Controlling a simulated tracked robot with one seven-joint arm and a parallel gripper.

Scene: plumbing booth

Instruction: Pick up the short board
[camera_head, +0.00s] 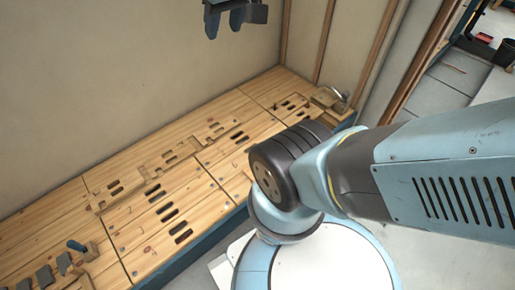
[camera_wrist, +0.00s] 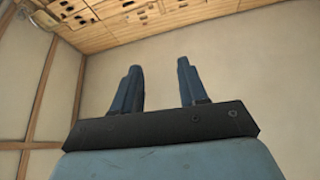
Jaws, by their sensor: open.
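My gripper (camera_head: 233,20) hangs at the top edge of the head view, in front of the pale wall and well above the bench. In the wrist view my gripper (camera_wrist: 158,68) shows two blue fingers spread apart, with only bare wall between them. It is open and empty. I cannot pick out the short board for certain. Low wooden pieces (camera_head: 152,189) lie along the middle of the bench in the head view, but they are too small to tell apart. My arm hides part of the bench's right side.
The slotted wooden workbench (camera_head: 62,213) runs along the wall; its underside or top also shows at the wrist view's upper edge. A wooden block with a blue handle (camera_head: 78,246) stands at the near left. A vise-like fixture (camera_head: 333,98) sits at the far end.

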